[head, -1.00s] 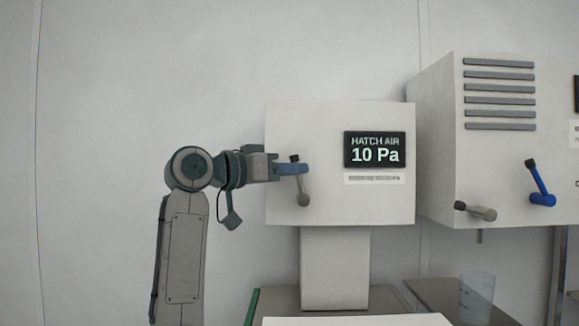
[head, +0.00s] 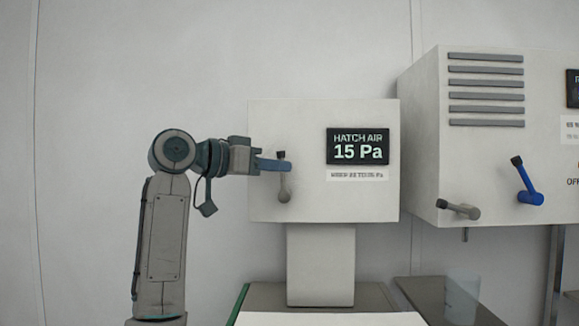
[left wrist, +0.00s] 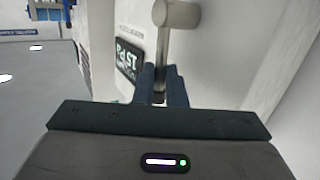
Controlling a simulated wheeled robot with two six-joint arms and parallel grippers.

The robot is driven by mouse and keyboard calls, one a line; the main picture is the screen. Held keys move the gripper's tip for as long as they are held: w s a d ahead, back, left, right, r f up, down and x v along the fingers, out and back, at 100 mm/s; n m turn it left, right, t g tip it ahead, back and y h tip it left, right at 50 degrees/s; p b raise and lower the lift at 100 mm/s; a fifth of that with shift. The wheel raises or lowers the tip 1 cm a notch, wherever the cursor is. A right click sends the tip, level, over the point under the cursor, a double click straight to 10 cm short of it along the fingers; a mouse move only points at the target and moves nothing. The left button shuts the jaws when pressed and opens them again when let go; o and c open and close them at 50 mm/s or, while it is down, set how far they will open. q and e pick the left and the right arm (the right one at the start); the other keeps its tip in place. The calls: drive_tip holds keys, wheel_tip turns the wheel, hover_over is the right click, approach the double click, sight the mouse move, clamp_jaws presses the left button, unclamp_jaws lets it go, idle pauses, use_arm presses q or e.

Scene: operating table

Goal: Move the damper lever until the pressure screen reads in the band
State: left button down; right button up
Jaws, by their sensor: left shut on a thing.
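The grey damper lever (head: 284,182) stands nearly upright on the front of the white box (head: 310,208), with its pivot hub low and its dark tip up. My left gripper (head: 284,165) is shut on the lever near its upper end. In the left wrist view the fingers (left wrist: 165,88) close around the lever's shaft, and the round hub (left wrist: 178,13) shows beyond them. The pressure screen (head: 358,147) reads HATCH AIR 15 Pa. A label (head: 357,175) sits below it, its print too small to read surely. My right gripper is not in view.
A larger white cabinet (head: 425,150) stands at the right with a blue lever (head: 528,182), a grey lever (head: 458,209) and vent slats. A clear container (head: 462,298) stands low at the right. The wall at the left is bare.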

use_arm(q)
drive_tip(key=shift+d+r+m+g+y, duration=0.3)
drive_tip(key=shift+d+r+m+y, duration=0.25)
drive_tip(key=shift+y, duration=0.25)
drive_tip(key=c, duration=1.8)
unclamp_jaws()
drive_tip(key=shift+o, duration=0.2)
drive_tip(key=shift+f, duration=0.15)
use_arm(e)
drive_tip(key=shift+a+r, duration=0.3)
